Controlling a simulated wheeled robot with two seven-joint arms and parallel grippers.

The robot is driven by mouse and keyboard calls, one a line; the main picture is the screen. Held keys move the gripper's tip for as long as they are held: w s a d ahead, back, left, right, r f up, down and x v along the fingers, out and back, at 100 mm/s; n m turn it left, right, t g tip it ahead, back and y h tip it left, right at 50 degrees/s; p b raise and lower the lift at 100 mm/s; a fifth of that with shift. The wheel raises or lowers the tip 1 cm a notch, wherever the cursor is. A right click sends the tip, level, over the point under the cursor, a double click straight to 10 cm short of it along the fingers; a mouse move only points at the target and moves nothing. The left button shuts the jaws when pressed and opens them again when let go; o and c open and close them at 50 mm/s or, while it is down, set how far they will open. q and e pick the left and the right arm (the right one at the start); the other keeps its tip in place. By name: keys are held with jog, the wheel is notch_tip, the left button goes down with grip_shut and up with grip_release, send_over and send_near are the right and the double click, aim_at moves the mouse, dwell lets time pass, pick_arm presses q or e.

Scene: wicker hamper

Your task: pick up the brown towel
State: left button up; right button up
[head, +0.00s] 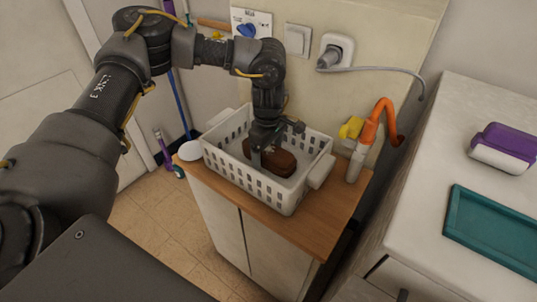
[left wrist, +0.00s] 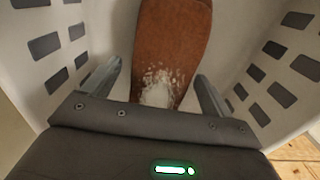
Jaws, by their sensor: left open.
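The brown towel (head: 284,163) lies inside the white slotted basket (head: 290,200) on the wooden-topped cabinet. In the left wrist view, the towel (left wrist: 174,40) is a long brown shape with a whitish speckled patch at its near end. My left gripper (head: 265,155) reaches down into the basket at the towel. Its jaws (left wrist: 158,72) are open, with one finger on each side of the towel's near end and gaps between. Nothing is held. Part of the towel is hidden behind the gripper in the head view. My right gripper is not in view.
The basket walls stand close around the gripper. A white round thing (head: 190,151) is at the left corner. A plugged cable (head: 385,69) hangs on the wall behind.

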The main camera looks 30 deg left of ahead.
pick_arm(q)
jog(key=c, duration=1.1)
jog(key=shift+c, duration=0.2)
jog(key=shift+r, duration=0.2)
